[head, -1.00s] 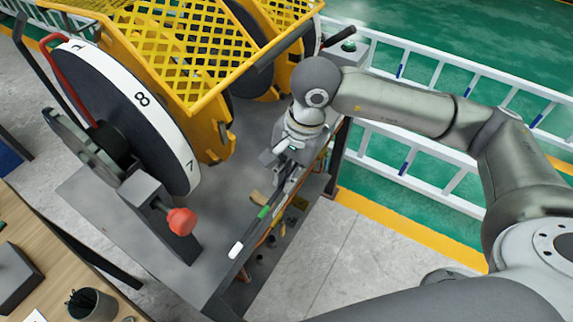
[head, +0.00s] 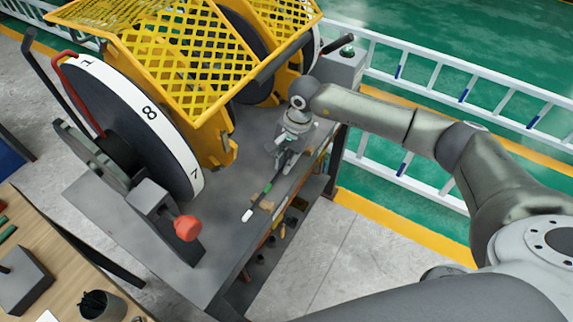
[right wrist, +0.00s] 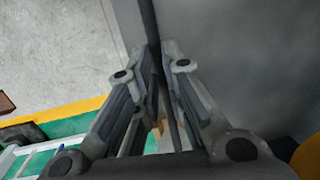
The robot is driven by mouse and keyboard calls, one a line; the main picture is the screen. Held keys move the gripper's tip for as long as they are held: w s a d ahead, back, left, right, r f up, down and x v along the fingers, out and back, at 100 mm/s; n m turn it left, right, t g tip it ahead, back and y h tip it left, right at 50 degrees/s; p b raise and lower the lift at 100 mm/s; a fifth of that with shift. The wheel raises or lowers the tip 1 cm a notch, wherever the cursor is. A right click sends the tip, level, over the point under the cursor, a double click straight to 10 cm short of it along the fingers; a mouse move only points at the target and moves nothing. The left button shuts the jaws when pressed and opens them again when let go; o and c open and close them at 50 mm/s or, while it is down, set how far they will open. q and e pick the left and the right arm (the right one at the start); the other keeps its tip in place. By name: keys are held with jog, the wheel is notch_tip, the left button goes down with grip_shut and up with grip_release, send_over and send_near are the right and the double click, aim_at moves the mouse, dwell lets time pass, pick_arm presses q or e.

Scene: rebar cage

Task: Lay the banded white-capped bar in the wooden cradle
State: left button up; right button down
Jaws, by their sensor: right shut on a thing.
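The dark bar with a green band and white cap (head: 247,216) slants along the right part of the grey bench top. My right gripper (head: 283,160) is shut on the bar beyond the green band. The capped end points toward the near side. The tan wooden cradle (head: 266,205) is close to the capped end, with the bar across or just above it. I cannot tell whether they touch. In the right wrist view, the dark bar (right wrist: 168,100) runs between the fingers, with a bit of tan wood behind. My left gripper is not in view.
A large numbered wheel (head: 150,120) and yellow mesh guard (head: 180,60) stand left of the arm. A red knob (head: 187,228) sticks up near the bench's front. A lower shelf (head: 270,250) holds items. White railing (head: 440,85) runs behind my arm.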

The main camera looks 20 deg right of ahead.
notch_tip(320, 180, down, 2)
jog(key=shift+f+p, duration=0.15)
jog(key=shift+p, duration=0.2)
jog(key=shift+f, duration=0.2)
jog(key=shift+f+b, duration=0.2)
jog(key=shift+b, duration=0.1)
jog(key=c, duration=1.5)
grip_release()
jog(key=shift+r, duration=0.1)
